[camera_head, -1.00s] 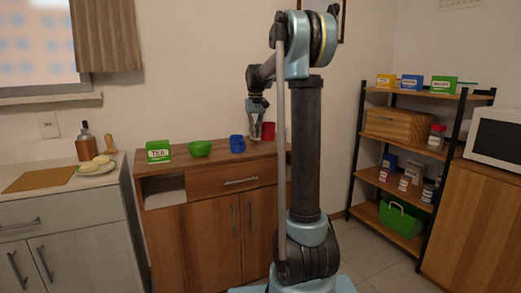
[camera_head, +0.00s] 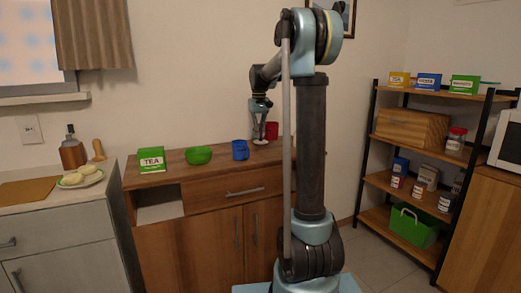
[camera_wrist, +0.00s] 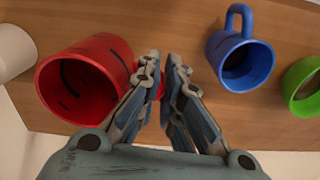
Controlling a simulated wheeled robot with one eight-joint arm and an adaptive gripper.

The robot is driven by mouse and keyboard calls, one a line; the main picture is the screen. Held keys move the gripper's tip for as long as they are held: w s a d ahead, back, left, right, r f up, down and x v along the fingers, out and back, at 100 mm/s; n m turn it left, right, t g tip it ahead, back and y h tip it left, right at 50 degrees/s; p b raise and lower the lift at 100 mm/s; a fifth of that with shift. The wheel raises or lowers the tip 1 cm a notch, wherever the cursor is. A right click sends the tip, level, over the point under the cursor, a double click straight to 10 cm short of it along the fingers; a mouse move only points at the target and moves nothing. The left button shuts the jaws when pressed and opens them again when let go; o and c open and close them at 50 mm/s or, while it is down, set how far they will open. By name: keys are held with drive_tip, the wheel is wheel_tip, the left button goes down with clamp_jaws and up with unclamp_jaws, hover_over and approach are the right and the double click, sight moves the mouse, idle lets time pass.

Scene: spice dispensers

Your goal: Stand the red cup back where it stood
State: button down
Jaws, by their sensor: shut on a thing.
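The red cup (camera_wrist: 84,80) is at the left of the wrist view, its open mouth towards the camera. My gripper (camera_wrist: 164,75) is beside it, its fingers closed on the cup's right side, where a bit of red, seemingly the handle, shows between them. In the head view the red cup (camera_head: 272,131) is at the right of the wooden cabinet top (camera_head: 220,172), partly behind my gripper (camera_head: 259,137). I cannot tell whether its base touches the top.
A white round object (camera_wrist: 12,52) is at the wrist view's left edge. A shelf rack (camera_head: 420,145) stands to the right.

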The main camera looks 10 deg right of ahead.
drive_tip(key=shift+a+f, duration=0.25)
drive_tip(key=shift+f, duration=3)
drive_tip(key=c, duration=1.8)
unclamp_jaws()
